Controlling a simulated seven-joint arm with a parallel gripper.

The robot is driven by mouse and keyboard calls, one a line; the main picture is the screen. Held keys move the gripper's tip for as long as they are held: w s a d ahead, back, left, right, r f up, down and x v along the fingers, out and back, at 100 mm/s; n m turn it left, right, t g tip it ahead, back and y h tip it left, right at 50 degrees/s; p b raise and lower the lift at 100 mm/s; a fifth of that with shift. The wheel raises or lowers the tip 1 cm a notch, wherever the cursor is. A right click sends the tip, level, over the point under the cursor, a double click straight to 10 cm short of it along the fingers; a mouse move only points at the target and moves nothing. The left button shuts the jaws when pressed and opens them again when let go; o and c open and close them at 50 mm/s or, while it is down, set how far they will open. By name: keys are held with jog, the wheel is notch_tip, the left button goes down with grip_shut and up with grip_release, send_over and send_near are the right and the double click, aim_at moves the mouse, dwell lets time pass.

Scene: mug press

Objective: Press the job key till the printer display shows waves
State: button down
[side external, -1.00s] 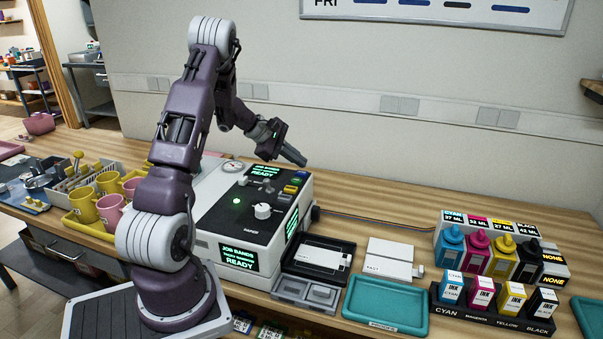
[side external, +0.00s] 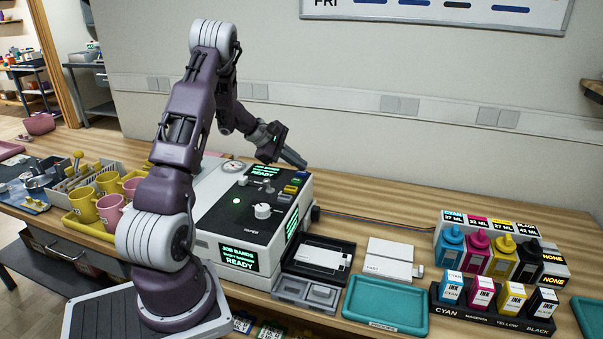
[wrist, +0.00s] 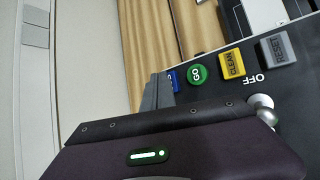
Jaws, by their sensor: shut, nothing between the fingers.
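The printer (side external: 215,205) is a white box with a black top. Its front display (side external: 238,257) reads JOB BANDS and READY; a top display (side external: 265,171) also reads READY. Along the top's right edge is a row of keys. The wrist view shows a blue key (wrist: 173,79), partly hidden by the fingers, its label unreadable. Beside it are a round green key (wrist: 197,74), a yellow CLEAN key (wrist: 232,62) and a grey RESET key (wrist: 276,48). My gripper (side external: 298,160) is shut and empty, its tips near the blue key. I cannot tell whether they touch it.
A white knob (side external: 263,211) stands on the printer top. A black tray (side external: 345,264), a teal tray (side external: 385,305) and ink bottles (side external: 475,252) are to the right. Mugs (side external: 84,205) stand at the left. Bare wood lies behind the printer's right end.

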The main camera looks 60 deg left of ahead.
aim_at(298, 173)
jog(key=shift+f, duration=0.45)
dwell(0.3)
jog(key=shift+r, duration=0.9)
jog(key=shift+r, duration=0.1)
jog(key=shift+r, duration=2.4)
